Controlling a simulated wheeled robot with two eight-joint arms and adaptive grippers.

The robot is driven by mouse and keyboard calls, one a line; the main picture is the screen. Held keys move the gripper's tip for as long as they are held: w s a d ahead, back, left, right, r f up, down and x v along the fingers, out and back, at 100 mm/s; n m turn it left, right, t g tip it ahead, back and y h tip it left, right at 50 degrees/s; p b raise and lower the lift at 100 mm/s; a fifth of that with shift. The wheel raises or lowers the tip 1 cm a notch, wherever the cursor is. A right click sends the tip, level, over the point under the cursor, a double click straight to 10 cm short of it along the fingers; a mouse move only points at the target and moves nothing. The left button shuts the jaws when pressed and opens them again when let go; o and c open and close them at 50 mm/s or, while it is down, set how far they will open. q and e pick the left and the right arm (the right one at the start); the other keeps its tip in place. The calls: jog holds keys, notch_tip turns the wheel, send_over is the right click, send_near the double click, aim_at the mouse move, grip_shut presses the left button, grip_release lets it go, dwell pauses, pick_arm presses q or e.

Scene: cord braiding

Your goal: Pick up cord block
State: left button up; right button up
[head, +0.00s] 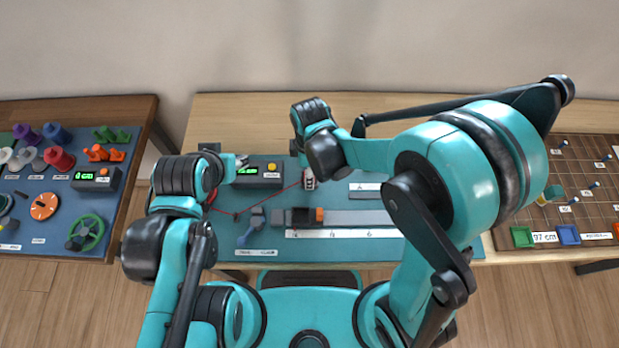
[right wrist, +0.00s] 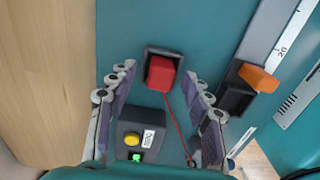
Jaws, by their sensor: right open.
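The cord block (right wrist: 160,73) is red and sits in a dark square holder on the teal mat in the right wrist view. A thin red cord (right wrist: 178,122) runs from it. My right gripper (right wrist: 160,84) is open, with one finger on each side of the block's line of approach; I cannot tell whether they touch it. In the head view my right gripper (head: 308,180) points down at the mat, and its hand mostly hides the block. My left gripper (head: 243,162) is at the mat's left side, beside the display box; its jaw state is unclear.
A dark box with a yellow button (right wrist: 131,139) and a green display stands close to the right gripper. A slider with an orange part (head: 319,215) lies along a ruler strip (head: 340,233). A blue-grey clamp (head: 256,217) is at the front left. Side tables hold other items.

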jog(key=shift+s+r, duration=0.1)
jog(key=shift+c, duration=0.6)
grip_shut()
